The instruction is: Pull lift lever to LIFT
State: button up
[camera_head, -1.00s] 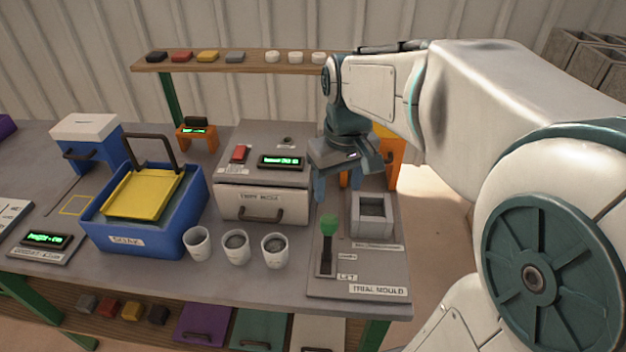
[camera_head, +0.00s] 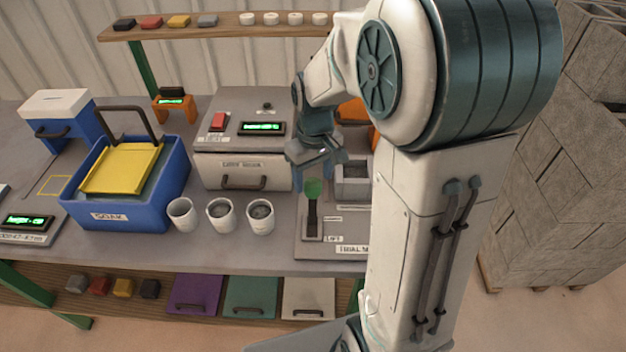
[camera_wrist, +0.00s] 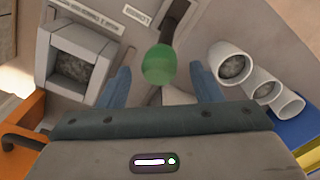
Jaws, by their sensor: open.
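The lift lever has a green knob (camera_head: 313,188) on a dark stem (camera_head: 312,215), rising from a slot on the grey trial mould plate (camera_head: 345,228). One label at the near end of the slot seems to read LIFT. In the wrist view the green knob (camera_wrist: 159,64) is between my two blue fingertips, with a gap on both sides. My gripper (camera_head: 315,180) is open, pointing down just behind and around the knob in the head view. The wrist view shows its fingers (camera_wrist: 162,78) apart and not closed on anything.
The square grey mould (camera_head: 352,180) stands right of the lever. Three white cups (camera_head: 221,215) stand to the left. Behind are the drawer box (camera_head: 243,170) and an orange stand (camera_head: 352,112). A blue soak tub (camera_head: 125,210) with a yellow tray is farther left.

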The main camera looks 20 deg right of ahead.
aim_at(313, 203)
jog(key=shift+f, duration=1.15)
grip_shut()
